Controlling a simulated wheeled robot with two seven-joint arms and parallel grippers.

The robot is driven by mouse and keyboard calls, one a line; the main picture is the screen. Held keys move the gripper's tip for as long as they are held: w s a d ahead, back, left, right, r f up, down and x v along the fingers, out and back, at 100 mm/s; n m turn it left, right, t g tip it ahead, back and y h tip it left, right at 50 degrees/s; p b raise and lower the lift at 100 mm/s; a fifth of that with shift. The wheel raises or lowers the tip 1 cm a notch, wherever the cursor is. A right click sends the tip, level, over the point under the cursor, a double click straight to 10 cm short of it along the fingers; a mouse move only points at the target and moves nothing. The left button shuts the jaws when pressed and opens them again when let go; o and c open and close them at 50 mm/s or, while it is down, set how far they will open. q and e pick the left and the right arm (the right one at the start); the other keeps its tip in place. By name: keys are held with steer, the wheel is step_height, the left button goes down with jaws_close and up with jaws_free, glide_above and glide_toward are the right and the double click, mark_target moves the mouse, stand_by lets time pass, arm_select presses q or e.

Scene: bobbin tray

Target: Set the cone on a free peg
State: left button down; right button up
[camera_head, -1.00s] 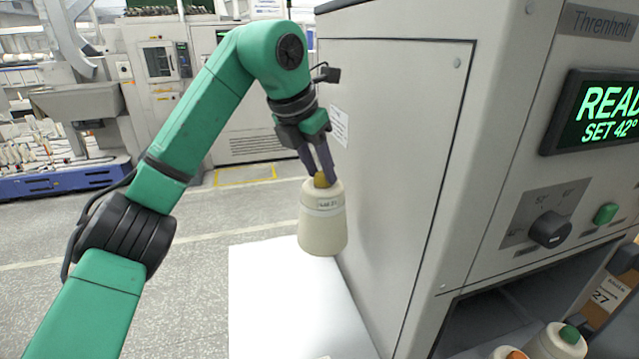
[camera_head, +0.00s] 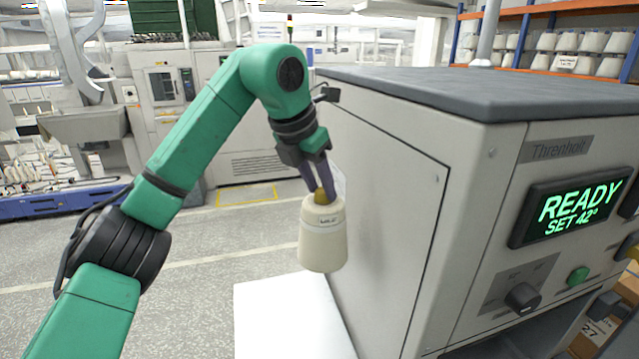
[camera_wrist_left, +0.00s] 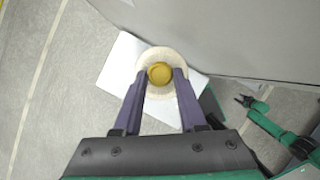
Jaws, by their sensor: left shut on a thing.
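The cone (camera_head: 323,240) is cream-coloured with a printed label band and a yellow top. It hangs upright from my left gripper (camera_head: 319,190), whose fingers are shut on its yellow top. In the left wrist view the cone (camera_wrist_left: 161,56) shows from above, its yellow top between the tips of my left gripper (camera_wrist_left: 161,78). The cone is above a white surface (camera_head: 285,310), left of a big grey machine. My right gripper (camera_wrist_left: 244,99) is small at the right of the left wrist view; its jaw state is unclear. No peg is visible.
The grey machine (camera_head: 390,220) stands close to the right of the cone; its display reads READY SET 42°. A dark opening is under its panel. Shelves with several cones (camera_head: 590,42) stand at the back right. Open floor (camera_head: 215,260) lies to the left.

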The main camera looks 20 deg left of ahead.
arm_select(q)
step_height(320, 180, up, 7)
steer(key=p, duration=0.4)
steer(key=shift+f, duration=0.1)
step_height(320, 180, up, 2)
steer(key=shift+r, duration=0.15)
